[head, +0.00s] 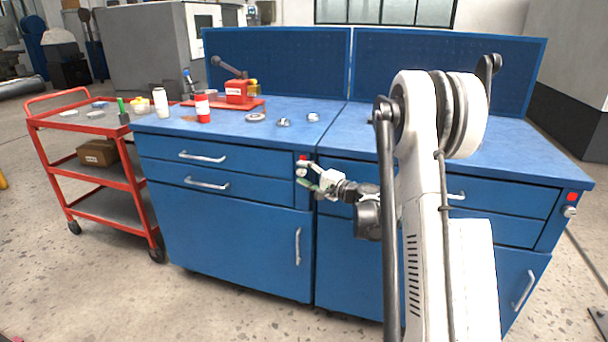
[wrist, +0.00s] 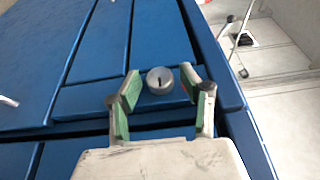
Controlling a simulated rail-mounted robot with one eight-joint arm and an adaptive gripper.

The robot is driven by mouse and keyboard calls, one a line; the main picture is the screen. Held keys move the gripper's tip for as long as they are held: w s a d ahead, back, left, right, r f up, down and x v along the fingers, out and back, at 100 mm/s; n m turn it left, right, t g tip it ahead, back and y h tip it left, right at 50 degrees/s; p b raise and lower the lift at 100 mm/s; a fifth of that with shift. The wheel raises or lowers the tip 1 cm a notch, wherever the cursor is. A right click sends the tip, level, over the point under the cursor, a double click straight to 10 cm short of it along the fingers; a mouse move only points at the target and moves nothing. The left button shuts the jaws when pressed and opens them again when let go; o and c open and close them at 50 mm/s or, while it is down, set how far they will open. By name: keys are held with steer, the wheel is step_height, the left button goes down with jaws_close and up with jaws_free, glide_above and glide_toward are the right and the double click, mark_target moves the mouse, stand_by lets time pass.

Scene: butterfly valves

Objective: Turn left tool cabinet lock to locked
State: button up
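The left tool cabinet (head: 228,240) is blue, with two drawers and a door. Its lock (head: 301,172) is a small round grey knob at the upper right of its front, under a red part (head: 303,158). In the wrist view the lock (wrist: 160,80) shows a dark slot, roughly upright in the picture. My gripper (head: 308,179) is right at the lock in the head view. In the wrist view my gripper (wrist: 158,76) is open, with one green-padded finger on each side of the lock and visible gaps. Whether the lock is locked is not clear.
A second blue cabinet (head: 528,235) stands to the right, with its own lock (head: 569,211). The blue worktop (head: 340,130) holds a red vise (head: 237,92), a bottle (head: 161,103) and a red-and-white can (head: 203,108). A red cart (head: 100,172) stands at left.

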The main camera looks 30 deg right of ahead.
steer(key=v, duration=1.2)
stand_by(0.6)
steer(key=s+a+r+n+g, duration=0.2)
steer(key=s+a, duration=0.1)
steer(key=a, duration=0.4)
steer(key=s+a+r+n+g+h, duration=0.1)
steer(key=s+a+r+n+g, duration=0.15)
steer(key=a, duration=0.45)
steer(key=s+a+r+n+g, duration=0.2)
steer(key=a, duration=0.5)
steer(key=s+a+f+n+g+h, duration=0.1)
steer(key=s+a+n+g+h, duration=0.2)
steer(key=s, duration=0.9)
steer(key=s+a+n+g+h, duration=0.15)
steer(key=s+a+n, duration=0.3)
steer(key=s, duration=0.75)
step_height(320, 180, up, 14)
steer(key=t+h+p, duration=0.1)
steer(key=p, duration=1.3)
steer(key=shift+r+p, duration=0.2)
steer(key=shift+p, duration=0.15)
